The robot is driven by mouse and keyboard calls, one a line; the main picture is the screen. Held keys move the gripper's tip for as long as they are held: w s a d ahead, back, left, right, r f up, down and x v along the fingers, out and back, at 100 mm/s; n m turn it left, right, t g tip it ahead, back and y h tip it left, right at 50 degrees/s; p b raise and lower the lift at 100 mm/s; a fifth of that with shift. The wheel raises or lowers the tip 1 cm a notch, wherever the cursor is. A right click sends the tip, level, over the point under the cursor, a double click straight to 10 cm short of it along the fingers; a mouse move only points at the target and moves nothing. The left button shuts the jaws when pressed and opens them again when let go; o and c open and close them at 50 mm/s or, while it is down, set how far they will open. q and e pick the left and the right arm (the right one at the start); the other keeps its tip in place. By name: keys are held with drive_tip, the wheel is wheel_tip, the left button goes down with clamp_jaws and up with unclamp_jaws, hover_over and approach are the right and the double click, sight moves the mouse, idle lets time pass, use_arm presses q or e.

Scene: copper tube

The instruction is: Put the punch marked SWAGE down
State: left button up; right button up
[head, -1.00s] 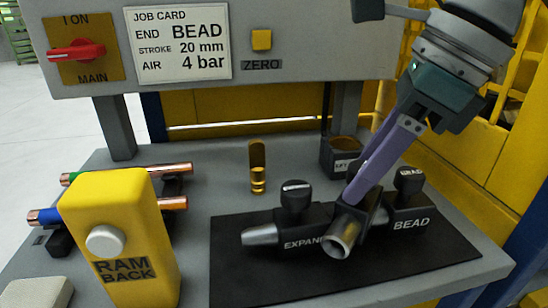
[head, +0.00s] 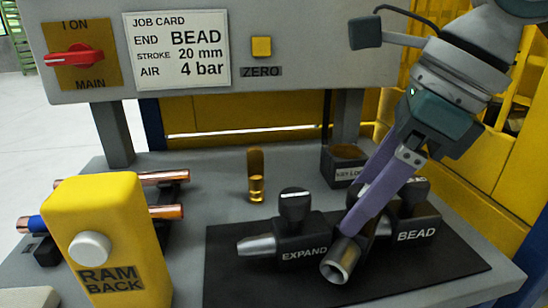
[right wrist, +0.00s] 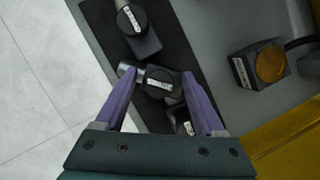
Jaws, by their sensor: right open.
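Three dark punches with metal noses lie on the black mat (head: 235,285). The left one is marked EXPAND (head: 303,253) and the right one BEAD (head: 417,236). The middle punch (head: 342,258) sits between them, its nose toward me; its marking is hidden in the head view. The middle punch also shows in the right wrist view (right wrist: 160,84), its knob label too small to read. My right gripper (head: 352,225) is open, its purple fingers around the middle punch, apart in the right wrist view (right wrist: 160,105). My left gripper is not in view.
A yellow RAM BACK box (head: 110,225) stands at the front left, with copper tubes (head: 168,211) on a rack behind it. A small brass piece (head: 256,185) stands at mid-table. A dark labelled box (head: 345,165) is behind the mat. The panel's job card (head: 178,50) reads BEAD.

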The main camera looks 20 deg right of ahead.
drive_tip(key=v, duration=1.2)
drive_tip(key=shift+p, duration=0.3)
drive_tip(key=shift+w+a+r, duration=0.1)
drive_tip(key=shift+r, duration=0.05)
